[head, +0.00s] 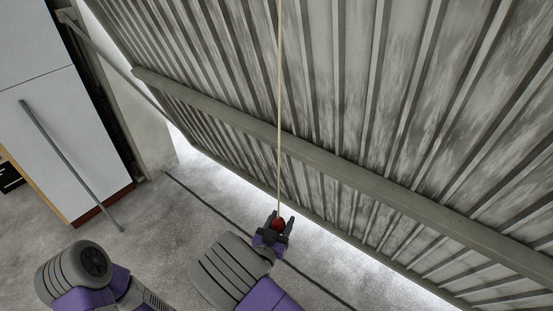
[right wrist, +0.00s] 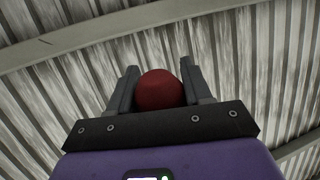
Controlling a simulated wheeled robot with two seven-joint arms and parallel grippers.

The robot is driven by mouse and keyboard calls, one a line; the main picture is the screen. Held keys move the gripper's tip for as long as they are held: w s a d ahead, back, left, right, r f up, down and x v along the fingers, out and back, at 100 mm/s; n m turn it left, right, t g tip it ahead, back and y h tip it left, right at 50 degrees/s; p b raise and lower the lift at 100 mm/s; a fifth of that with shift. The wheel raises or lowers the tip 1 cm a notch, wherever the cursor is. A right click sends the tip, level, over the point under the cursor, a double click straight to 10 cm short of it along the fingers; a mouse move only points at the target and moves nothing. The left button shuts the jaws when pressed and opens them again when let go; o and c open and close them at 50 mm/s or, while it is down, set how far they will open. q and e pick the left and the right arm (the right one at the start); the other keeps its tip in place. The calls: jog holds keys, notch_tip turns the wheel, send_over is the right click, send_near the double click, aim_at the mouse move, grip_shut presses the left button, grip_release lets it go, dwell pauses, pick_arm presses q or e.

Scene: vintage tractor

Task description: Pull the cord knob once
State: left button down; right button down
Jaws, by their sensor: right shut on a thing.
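A red round cord knob (head: 278,224) hangs at the lower end of a thin pale cord (head: 279,110) in the head view. The cord runs straight up out of the picture. My right gripper (head: 280,222) is at the knob, with its dark fingers on either side of it. In the right wrist view the red knob (right wrist: 158,90) sits between the two fingers of the right gripper (right wrist: 160,85), which is shut on it. My left gripper is not in view; only part of that arm shows at the lower left of the head view.
A large corrugated metal door (head: 330,80) with a long cross beam (head: 350,180) fills the upper right, behind the cord. A white cabinet (head: 60,120) with a long handle stands at the left. Grey concrete floor (head: 180,220) lies below. A dark line crosses the floor.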

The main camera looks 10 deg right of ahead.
notch_tip(320, 180, down, 5)
jog(key=b, duration=0.4)
notch_tip(320, 180, up, 5)
jog(key=p, duration=0.3)
jog(key=shift+f, duration=0.3)
jog(key=shift+c, duration=2)
grip_release()
